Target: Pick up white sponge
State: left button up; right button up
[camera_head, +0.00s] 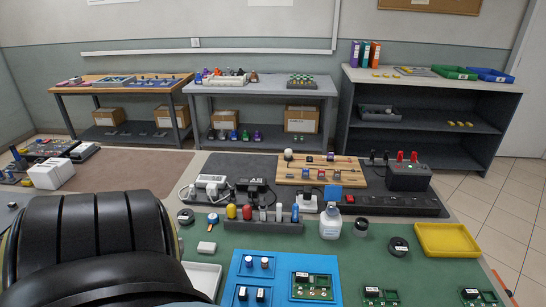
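A small white block (207,247) that looks like the white sponge lies flat on the green mat (390,275), left of the middle of the bench. It is close above the white tray (203,277) and left of the blue tray (280,268). Nothing is touching it. A large black ribbed part of my own body fills the lower left and hides part of the bench. Neither gripper shows in this view.
Behind the block stands a dark rack (255,225) with several coloured items. A white bottle (331,222), a yellow tray (447,240) and a black roll (398,246) are to the right. A blue-topped round item (213,219) stands just behind the block.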

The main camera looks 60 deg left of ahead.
aim_at(207, 247)
jog(key=z, duration=0.65)
jog(key=k, duration=1.05)
jog(key=u, duration=0.8)
